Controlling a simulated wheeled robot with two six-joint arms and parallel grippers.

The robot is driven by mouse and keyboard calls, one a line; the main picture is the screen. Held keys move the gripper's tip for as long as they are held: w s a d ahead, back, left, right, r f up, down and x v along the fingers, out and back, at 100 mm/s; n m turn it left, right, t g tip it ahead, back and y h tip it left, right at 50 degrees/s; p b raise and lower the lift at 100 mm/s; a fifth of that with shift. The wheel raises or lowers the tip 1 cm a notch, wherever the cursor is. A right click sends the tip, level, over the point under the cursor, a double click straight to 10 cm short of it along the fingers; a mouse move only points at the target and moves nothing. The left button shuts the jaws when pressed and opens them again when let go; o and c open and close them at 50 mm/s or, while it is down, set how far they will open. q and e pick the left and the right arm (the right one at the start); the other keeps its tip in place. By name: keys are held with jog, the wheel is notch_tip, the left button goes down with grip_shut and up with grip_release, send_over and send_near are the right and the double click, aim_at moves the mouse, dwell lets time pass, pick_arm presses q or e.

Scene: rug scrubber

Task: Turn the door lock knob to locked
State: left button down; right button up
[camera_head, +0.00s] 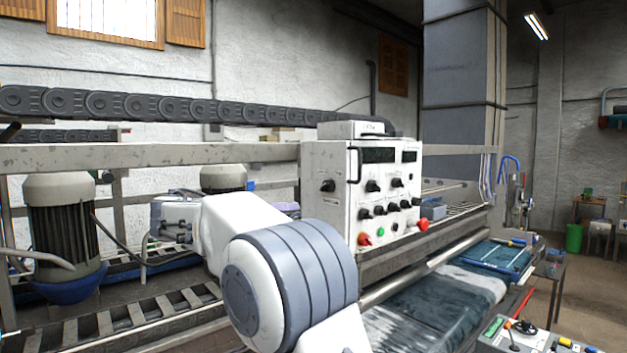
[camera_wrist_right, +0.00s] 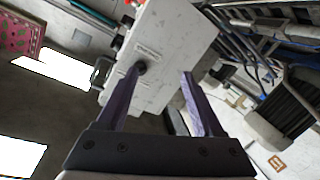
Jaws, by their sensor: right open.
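A white control box (camera_head: 328,218) stands right of centre in the head view. A black knob (camera_head: 327,186) sits on its left side face, below a small label. The wrist view shows this face with the black knob (camera_wrist_right: 141,67) under a label; I cannot read its position. My right gripper (camera_head: 285,207) shows as a bit of purple finger left of the box, mostly hidden behind my white arm. In the wrist view its purple fingers (camera_wrist_right: 160,73) are open and point at the face. The knob is by the left fingertip; contact is unclear. My left gripper is out of view.
The box front carries several black knobs, a red mushroom button (camera_head: 422,225) and a black door handle (camera_head: 353,165). A grey motor (camera_head: 62,225) and a rail (camera_head: 150,155) stand to the left. A wet rug (camera_head: 440,305) lies below the box.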

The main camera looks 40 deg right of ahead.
aim_at(323, 188)
jog(key=d+r+p, duration=0.1)
jog(key=d+p, duration=0.1)
jog(key=d, duration=0.2)
jog(key=w+d+r+m+h+p, duration=0.1)
jog(key=d+r+p, duration=0.1)
jog(key=d, duration=0.1)
jog(key=d+r+m+p, duration=0.1)
jog(key=d+p, duration=0.1)
jog(key=d, duration=0.2)
jog(key=shift+w+d+r+g+h, duration=0.2)
jog(key=shift+d+g+h, duration=0.1)
jog(key=shift+g+h, duration=0.1)
jog(key=shift+w+d+f, duration=0.1)
jog(key=shift+d+f, duration=0.1)
jog(key=shift+d, duration=0.35)
grip_shut()
